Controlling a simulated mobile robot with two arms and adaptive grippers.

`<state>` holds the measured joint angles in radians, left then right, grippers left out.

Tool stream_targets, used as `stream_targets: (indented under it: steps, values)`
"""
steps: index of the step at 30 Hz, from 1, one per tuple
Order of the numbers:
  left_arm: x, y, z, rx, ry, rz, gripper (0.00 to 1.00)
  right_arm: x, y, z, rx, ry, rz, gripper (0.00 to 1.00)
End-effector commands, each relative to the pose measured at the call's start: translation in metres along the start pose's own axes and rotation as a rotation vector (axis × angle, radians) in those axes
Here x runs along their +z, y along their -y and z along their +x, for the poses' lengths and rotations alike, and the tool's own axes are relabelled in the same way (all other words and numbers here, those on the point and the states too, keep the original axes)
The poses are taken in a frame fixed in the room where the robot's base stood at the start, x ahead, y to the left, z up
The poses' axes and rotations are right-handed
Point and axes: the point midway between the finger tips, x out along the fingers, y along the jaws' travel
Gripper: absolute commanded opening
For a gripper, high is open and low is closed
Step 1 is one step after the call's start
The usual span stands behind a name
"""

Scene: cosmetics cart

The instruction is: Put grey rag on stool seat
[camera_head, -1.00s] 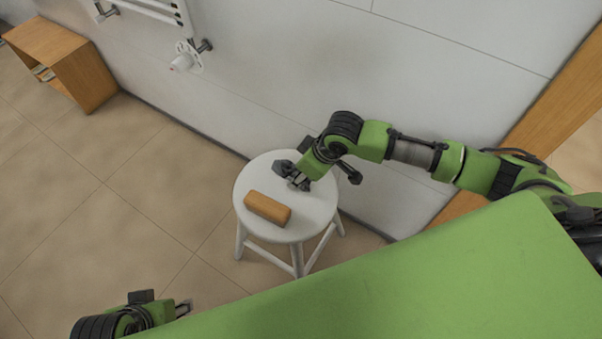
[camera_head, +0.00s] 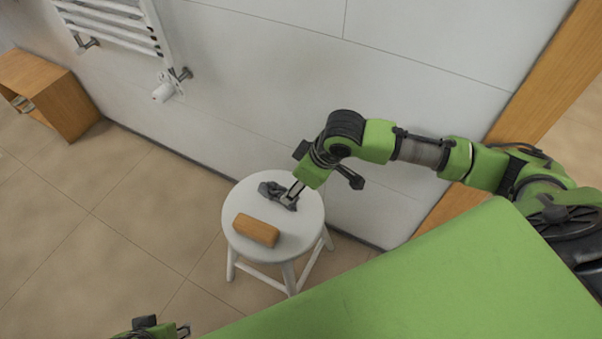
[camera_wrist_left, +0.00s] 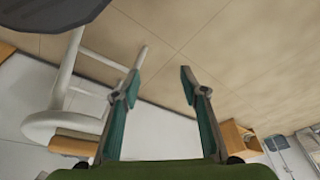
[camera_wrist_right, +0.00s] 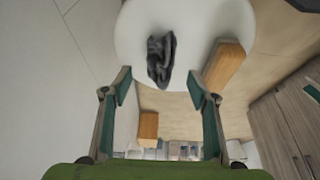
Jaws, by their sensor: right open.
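The dark grey rag (camera_head: 273,191) lies crumpled on the white stool seat (camera_head: 296,226). In the right wrist view the whole rag (camera_wrist_right: 160,58) shows on the seat, clear of my fingers. My right gripper (camera_head: 293,194) is over the seat beside the rag, its fingertips overlapping the rag's edge in the head view. In the right wrist view my right gripper (camera_wrist_right: 159,88) is open and empty. My left gripper (camera_wrist_left: 159,83) is open and empty, away from the stool. Only part of it shows at the bottom of the head view (camera_head: 183,330).
An orange-brown block (camera_head: 256,230) sits on the near part of the seat. A wall and a towel radiator (camera_head: 115,25) stand behind. A wooden box shelf (camera_head: 50,95) is at the far left. Open tiled floor lies left of the stool.

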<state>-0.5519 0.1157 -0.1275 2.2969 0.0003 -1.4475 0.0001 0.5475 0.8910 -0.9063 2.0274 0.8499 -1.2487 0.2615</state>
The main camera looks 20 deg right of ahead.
Motion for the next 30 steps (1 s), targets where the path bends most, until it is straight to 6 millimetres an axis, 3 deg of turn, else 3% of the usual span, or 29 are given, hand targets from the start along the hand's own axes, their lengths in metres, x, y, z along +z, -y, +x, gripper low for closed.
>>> stream_targets:
  steps: [3,9,30]
  values:
    - [0.003,-0.001,0.017,0.002,0.012,0.001,0.4,0.0,0.0,-0.019,0.0,0.001,-0.001,0.54]
    - [0.006,-0.002,0.035,0.003,0.018,0.003,0.4,0.0,0.0,-0.034,0.0,0.0,-0.001,0.54]
    - [0.007,-0.002,0.039,0.004,0.019,0.003,0.4,0.0,0.006,-0.034,-0.006,-0.004,-0.006,0.54]
